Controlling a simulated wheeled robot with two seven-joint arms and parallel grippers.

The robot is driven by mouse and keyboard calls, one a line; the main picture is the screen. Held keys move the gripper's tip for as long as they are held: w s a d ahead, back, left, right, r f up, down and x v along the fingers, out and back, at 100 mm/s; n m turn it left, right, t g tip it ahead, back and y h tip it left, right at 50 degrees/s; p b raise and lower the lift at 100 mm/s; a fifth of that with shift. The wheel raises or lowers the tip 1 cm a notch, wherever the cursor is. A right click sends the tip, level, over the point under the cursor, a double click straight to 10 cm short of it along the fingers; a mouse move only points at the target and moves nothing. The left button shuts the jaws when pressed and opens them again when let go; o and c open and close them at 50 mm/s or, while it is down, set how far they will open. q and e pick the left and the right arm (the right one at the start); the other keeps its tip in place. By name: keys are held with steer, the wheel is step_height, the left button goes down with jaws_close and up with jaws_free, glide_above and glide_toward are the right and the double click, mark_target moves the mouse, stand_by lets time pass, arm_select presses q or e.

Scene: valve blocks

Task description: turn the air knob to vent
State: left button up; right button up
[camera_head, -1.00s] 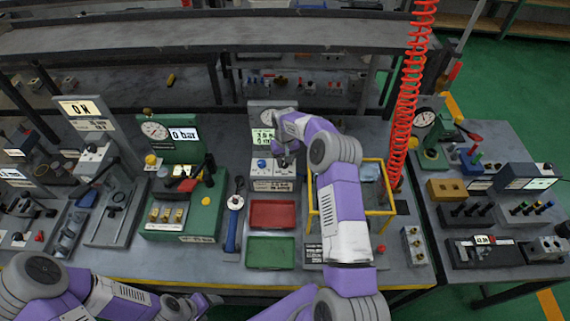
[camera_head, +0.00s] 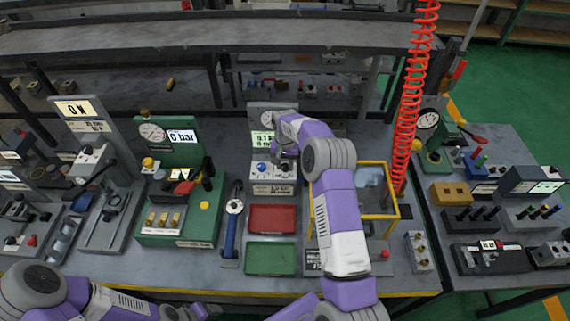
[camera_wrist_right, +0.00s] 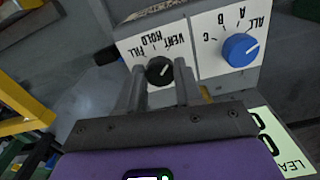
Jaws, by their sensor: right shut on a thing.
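The black air knob (camera_wrist_right: 158,70) sits on a white panel marked FILL, HOLD and VENT in the right wrist view. My right gripper (camera_wrist_right: 159,84) has one finger on each side of it and is shut on it. The knob's white pointer mark appears to face the VENT side. A blue knob (camera_wrist_right: 240,50) marked ALL, A, B, C is beside it. In the head view the test station (camera_head: 274,176) carries a gauge and lit display; my right gripper (camera_head: 286,162) hides the air knob. My left gripper (camera_head: 193,311) is low at the front edge, its fingers unclear.
Red (camera_head: 272,219) and green (camera_head: 270,258) trays lie in front of the station. A yellow-framed box (camera_head: 392,212) stands right of it, beside my right arm. A green valve block (camera_head: 190,220) is to the left. A coiled red hose (camera_head: 406,110) hangs at right.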

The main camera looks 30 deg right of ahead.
mark_target(285, 166)
steer(key=o, duration=1)
steer(key=shift+o, duration=0.2)
step_height(285, 166, up, 8)
steer(key=shift+f, duration=0.15)
